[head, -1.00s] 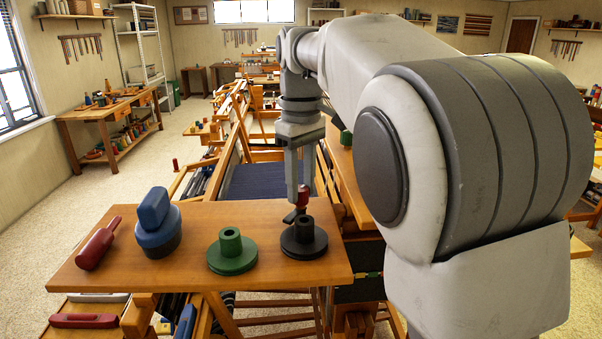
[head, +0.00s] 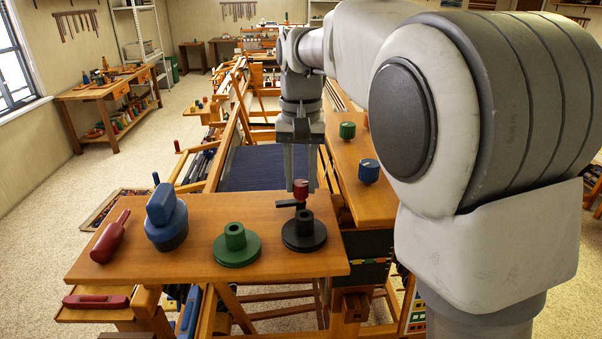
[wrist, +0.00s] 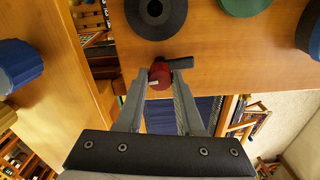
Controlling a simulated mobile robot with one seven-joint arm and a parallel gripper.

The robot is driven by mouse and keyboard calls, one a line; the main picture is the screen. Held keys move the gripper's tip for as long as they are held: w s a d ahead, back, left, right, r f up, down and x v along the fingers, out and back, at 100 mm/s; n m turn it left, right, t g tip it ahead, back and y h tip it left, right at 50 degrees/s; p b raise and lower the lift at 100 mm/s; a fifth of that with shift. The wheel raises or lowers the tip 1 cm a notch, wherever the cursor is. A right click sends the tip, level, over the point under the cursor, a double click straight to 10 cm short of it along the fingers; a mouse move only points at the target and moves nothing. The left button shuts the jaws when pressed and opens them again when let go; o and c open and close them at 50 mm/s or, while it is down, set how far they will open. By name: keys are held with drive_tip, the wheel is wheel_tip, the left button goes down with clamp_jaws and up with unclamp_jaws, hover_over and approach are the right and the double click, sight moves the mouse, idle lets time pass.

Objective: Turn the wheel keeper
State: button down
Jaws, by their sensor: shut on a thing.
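The wheel keeper is a small red knob (head: 301,187) with a black bar (head: 287,204) at its base, at the far edge of the wooden board (head: 200,268). The bar points left in the head view. My gripper (head: 300,181) comes straight down from above, with its fingers on either side of the red knob. In the wrist view my gripper (wrist: 161,72) is shut on the red knob (wrist: 160,77), and the black bar (wrist: 181,63) sticks out to the right. The finger contact is partly hidden in the head view.
A black flanged hub (head: 304,232) stands just in front of the knob. Green (head: 347,130) and blue (head: 369,171) knobs are on the right-hand board.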

sight(301, 183)
drive_tip(key=shift+m, duration=0.5)
drive_tip(key=c, duration=0.5)
unclamp_jaws()
drive_tip(key=shift+c, duration=0.2)
wheel_tip(301, 183, up, 18)
drive_tip(key=p, duration=0.2)
drive_tip(key=shift+f, duration=0.25)
